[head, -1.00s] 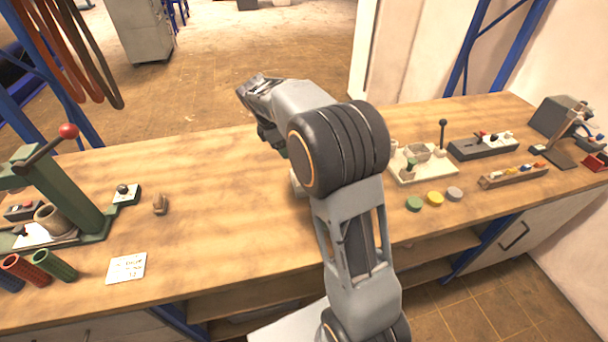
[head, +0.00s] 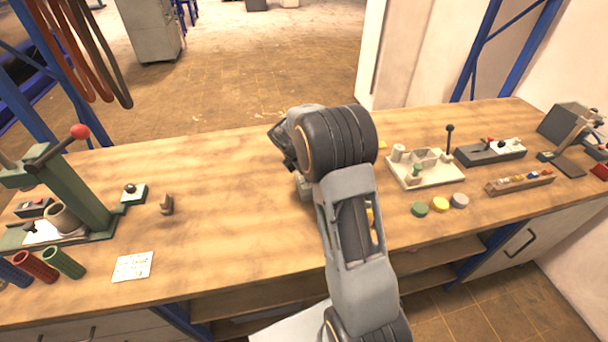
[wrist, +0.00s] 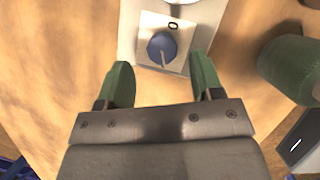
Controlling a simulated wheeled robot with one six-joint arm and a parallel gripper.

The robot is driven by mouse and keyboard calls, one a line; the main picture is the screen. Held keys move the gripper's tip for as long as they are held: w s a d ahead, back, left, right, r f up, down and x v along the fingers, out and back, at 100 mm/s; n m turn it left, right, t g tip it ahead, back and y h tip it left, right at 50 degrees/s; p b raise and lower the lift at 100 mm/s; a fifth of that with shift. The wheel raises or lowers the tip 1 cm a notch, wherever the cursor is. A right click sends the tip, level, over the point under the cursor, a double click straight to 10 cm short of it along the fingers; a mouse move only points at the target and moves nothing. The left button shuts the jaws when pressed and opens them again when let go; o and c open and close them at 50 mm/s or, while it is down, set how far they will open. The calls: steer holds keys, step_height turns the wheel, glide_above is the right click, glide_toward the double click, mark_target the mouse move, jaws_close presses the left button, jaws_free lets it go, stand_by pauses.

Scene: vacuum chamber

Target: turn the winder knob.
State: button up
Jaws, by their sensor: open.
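The winder knob (wrist: 162,46) is a round blue knob with a pale pointer line, on a white plate (wrist: 183,24) marked "0". In the wrist view it sits at the top centre. The pointer line faces the near side, away from the "0". My gripper (wrist: 161,62) is open, with its two green fingers apart and nothing between their pads. The knob lies just beyond the fingertips, roughly centred between them; I cannot tell the height gap. In the head view my arm hides the knob and the fingers.
A green cylinder (wrist: 290,66) stands right of the fingers in the wrist view. In the head view a green lever press (head: 75,190) is at the left, with a paper card (head: 133,266). A white lever fixture (head: 425,172) and coloured discs (head: 440,205) are at the right.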

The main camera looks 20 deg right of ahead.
steer(key=shift+x, duration=1.75)
steer(key=shift+r, duration=0.1)
steer(key=c, duration=0.9)
steer(key=shift+m, duration=0.8)
steer(key=shift+w, duration=0.1)
steer(key=o, duration=0.9)
steer(key=shift+a, duration=0.1)
steer(key=shift+g, duration=0.3)
